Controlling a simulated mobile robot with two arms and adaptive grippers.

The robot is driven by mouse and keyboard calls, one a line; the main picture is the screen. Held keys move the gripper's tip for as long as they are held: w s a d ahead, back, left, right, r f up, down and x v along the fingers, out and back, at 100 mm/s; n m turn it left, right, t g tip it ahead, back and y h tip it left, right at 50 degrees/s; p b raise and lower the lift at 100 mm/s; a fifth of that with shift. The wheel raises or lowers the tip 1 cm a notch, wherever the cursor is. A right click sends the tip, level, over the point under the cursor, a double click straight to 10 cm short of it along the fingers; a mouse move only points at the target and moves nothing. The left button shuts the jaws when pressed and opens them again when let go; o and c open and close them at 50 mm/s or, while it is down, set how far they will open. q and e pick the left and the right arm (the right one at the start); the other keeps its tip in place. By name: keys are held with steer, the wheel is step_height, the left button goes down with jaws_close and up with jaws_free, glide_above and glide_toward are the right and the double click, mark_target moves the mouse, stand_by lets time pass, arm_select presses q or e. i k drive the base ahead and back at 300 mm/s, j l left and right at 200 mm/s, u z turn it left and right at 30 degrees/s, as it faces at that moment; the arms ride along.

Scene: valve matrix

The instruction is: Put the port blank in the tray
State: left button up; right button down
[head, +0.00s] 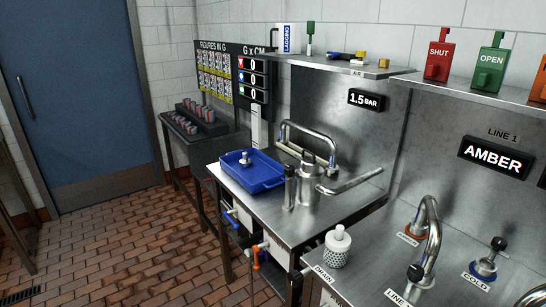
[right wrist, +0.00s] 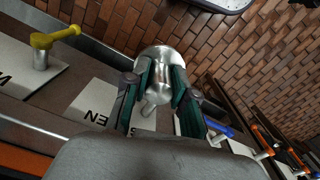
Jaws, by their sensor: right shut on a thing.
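My right gripper (right wrist: 162,88) is shut on a shiny domed metal piece (right wrist: 158,57), which looks like the port blank, in the right wrist view. The dome faces the far end of the fingers, and a short metal stem shows between them. The blue tray (head: 268,184) stands on the left part of the steel counter in the head view. A small metal part (head: 245,158) sits in the tray. Neither gripper shows in the head view, and the left gripper is in no frame.
Curved steel pipework (head: 308,160) stands right of the tray. A white patterned pot (head: 337,250) is near the drain. Blue and orange valve levers (head: 258,255) stick out below the counter front. A yellow-handled valve (right wrist: 45,42) is left of my right gripper. Brick floor is open at left.

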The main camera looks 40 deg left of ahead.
mark_target(262, 179)
steer(key=i+j, duration=0.1)
steer(key=j, duration=0.45)
steer(key=i+j, duration=0.1)
steer(key=j, duration=0.45)
steer(key=i+j, duration=0.1)
steer(key=j, duration=1)
steer(key=i+j, duration=0.15)
steer(key=j, duration=0.4)
steer(key=i+j, duration=0.1)
steer(key=j, duration=0.45)
